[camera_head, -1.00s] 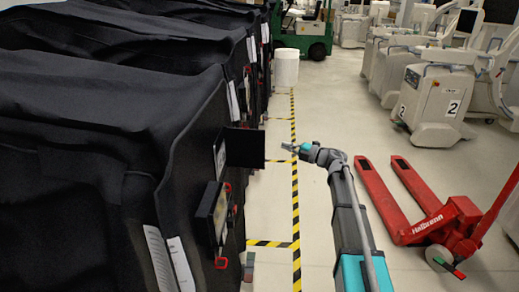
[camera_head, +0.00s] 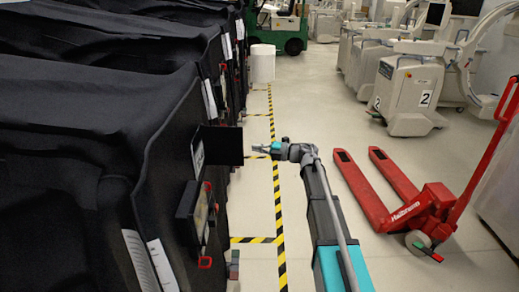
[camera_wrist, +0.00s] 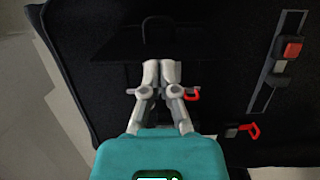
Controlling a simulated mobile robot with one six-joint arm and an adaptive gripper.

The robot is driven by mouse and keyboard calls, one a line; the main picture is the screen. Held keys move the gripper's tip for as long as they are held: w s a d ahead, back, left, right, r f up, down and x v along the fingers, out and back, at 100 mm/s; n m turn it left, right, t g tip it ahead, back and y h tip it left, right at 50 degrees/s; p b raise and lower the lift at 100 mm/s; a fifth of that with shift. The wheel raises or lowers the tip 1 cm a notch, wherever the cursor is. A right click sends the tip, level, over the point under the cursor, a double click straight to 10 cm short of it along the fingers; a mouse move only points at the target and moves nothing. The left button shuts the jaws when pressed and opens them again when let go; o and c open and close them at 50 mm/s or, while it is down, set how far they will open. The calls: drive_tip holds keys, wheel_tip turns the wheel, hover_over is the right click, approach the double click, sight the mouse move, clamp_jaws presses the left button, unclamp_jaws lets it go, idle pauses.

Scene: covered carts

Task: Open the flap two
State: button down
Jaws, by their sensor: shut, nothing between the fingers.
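A black flap (camera_head: 222,146) stands out from the side of a black-covered cart in the head view. A second dark panel (camera_head: 187,214) with a framed plate sits nearer on the cart side. I cannot tell which is flap two. My gripper (camera_head: 256,148) is to the right of the standing flap, with a small gap in the picture. In the wrist view my gripper (camera_wrist: 162,66) is shut and empty in front of a dark cart face. A black flap with a raised tab (camera_wrist: 158,31) lies just beyond the fingertips. Contact cannot be told.
The wrist view shows a red latch (camera_wrist: 255,131) and a slide with a red block (camera_wrist: 291,50) on the right. Yellow-black floor tape (camera_head: 279,215) runs along the carts. A red pallet jack (camera_head: 405,205) stands right of my arm. A white bin (camera_head: 262,64) is farther back.

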sight(237, 145)
drive_tip(key=shift+x, duration=3.8)
drive_tip(key=shift+a, duration=0.1)
